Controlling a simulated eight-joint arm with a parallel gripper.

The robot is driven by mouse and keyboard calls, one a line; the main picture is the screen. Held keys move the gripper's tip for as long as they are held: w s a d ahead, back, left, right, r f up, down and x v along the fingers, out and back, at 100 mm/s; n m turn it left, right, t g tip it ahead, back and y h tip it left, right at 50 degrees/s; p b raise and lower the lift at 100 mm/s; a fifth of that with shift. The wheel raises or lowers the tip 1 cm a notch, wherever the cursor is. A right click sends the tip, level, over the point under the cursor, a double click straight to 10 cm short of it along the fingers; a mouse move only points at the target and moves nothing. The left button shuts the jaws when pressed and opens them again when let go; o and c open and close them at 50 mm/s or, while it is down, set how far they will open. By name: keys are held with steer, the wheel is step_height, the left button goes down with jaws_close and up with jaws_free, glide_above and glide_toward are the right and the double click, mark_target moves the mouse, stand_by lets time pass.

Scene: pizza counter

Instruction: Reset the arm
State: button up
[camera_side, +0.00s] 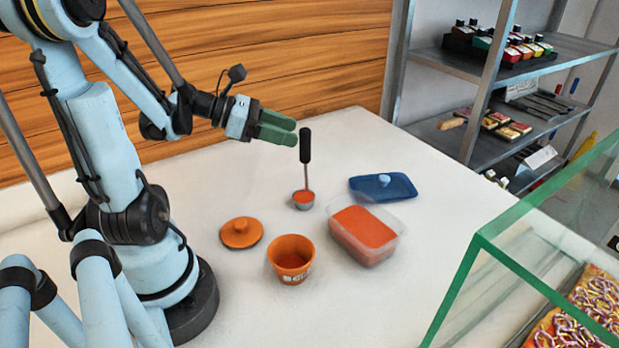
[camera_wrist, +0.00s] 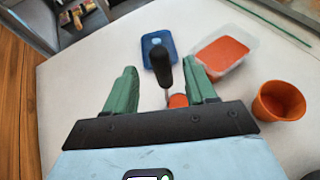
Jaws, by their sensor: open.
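My gripper (camera_side: 281,127) has green fingers and hangs above the white counter, pointing right in the side view. It is open, and both fingers also show apart in the wrist view (camera_wrist: 160,92). A ladle (camera_side: 305,148) with a black handle stands upright just beyond the fingertips in the side view, its bowl holding something red. In the wrist view the ladle's handle (camera_wrist: 163,68) appears between the fingers, but I cannot tell that anything touches it.
A clear tub (camera_side: 395,245) of red sauce, a blue lid (camera_side: 382,187), an orange cup (camera_side: 290,258) and an orange lid (camera_side: 241,233) lie on the counter (camera_side: 250,320). A green-edged glass case (camera_side: 470,270) stands at right, metal shelves (camera_side: 440,70) behind. The counter's left back is clear.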

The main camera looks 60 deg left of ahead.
steer(key=shift+s+a+r, duration=0.25)
steer(key=shift+s, duration=0.3)
